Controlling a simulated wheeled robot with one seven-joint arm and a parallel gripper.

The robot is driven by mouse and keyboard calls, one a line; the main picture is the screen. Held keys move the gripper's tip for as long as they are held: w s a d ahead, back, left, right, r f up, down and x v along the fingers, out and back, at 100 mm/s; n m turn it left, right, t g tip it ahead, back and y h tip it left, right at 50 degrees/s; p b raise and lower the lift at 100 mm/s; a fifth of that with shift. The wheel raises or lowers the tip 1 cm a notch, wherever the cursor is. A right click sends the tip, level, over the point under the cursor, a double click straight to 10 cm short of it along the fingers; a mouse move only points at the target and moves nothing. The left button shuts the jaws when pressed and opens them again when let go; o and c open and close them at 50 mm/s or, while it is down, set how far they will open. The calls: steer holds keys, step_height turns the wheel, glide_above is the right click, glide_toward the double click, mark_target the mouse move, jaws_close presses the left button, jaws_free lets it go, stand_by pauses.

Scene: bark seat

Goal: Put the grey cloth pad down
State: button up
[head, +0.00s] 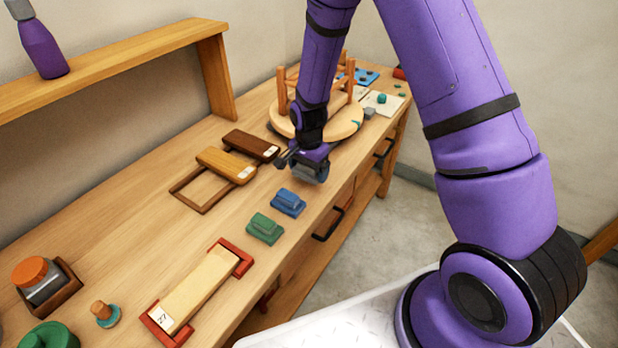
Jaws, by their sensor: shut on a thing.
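My gripper (314,171) is at the lower end of my purple arm, low over the wooden bench, just beyond the blue pad. It is shut on the grey cloth pad (322,174), which shows only in part below the purple hand. The hand hides the rest of the pad. I cannot tell whether the pad touches the bench top.
A blue pad (288,201) and a green pad (264,228) lie nearer along the bench's front edge. A round wooden stool (343,126) stands behind my gripper.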

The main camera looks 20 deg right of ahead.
mark_target(308, 184)
steer(key=shift+f, duration=1.8)
steer(key=o, duration=0.9)
steer(key=shift+f, duration=0.15)
